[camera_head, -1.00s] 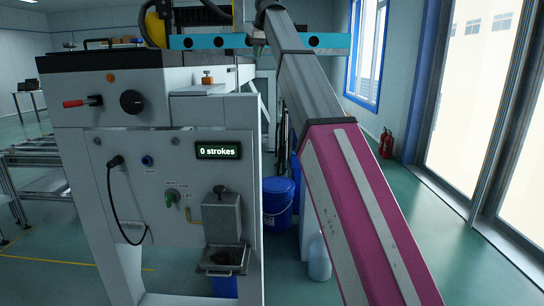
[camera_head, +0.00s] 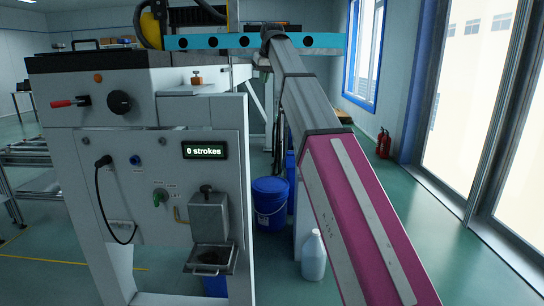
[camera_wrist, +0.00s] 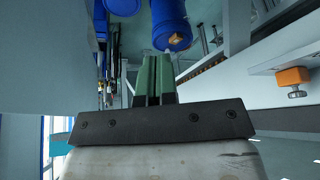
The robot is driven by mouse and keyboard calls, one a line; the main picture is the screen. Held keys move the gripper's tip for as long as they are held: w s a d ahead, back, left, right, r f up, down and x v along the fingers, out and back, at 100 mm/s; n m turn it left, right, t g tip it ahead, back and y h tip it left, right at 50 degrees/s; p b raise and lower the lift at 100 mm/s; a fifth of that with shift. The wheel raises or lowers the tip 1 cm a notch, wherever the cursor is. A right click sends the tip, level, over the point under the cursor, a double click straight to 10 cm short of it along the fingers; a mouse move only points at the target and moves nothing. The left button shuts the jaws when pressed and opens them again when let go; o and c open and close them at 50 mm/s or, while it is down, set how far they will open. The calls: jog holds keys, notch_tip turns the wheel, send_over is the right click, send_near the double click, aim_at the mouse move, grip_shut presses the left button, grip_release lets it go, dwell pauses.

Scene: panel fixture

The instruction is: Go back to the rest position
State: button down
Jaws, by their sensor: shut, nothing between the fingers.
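My gripper (camera_wrist: 155,80) shows in the wrist view as two green fingers standing close together beyond a dark mounting plate. It is shut with nothing between the fingers. In the head view my grey and magenta arm reaches up along the right side of the panel fixture (camera_head: 140,150), and the gripper itself is hidden there. The fixture is white, with a red-handled lever (camera_head: 70,102), a black knob (camera_head: 119,103) and a display (camera_head: 205,150) reading "0 strokes". In the wrist view the fingers touch nothing that I can see.
An orange knob (camera_wrist: 293,77) sits on a ledge at the right of the wrist view. A blue bucket (camera_head: 270,204) and a translucent bottle (camera_head: 313,257) stand on the floor between fixture and arm. A fire extinguisher (camera_head: 383,144) stands by the windows, with open floor around it.

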jog(key=s+d+f+m+g, duration=0.15)
jog(key=d+f, duration=0.25)
jog(key=f, duration=0.9)
jog(key=s+d+f+h, duration=0.1)
jog(key=s+d+f, duration=0.25)
jog(key=f, duration=1.05)
jog(key=s+d+f+m+g, duration=0.15)
jog(key=d+f, duration=0.35)
jog(key=f, duration=0.8)
jog(key=s+d+f+m, duration=0.1)
jog(key=s+d+f, duration=0.4)
jog(key=s+f, duration=0.7)
jog(key=s+d+f+m+g+h, duration=0.1)
jog(key=s+d+f, duration=0.3)
jog(key=s+f, duration=0.8)
notch_tip(320, 180, down, 3)
jog(key=shift+d+r+g, duration=0.15)
jog(key=shift+d+g, duration=0.15)
jog(key=shift+d, duration=0.1)
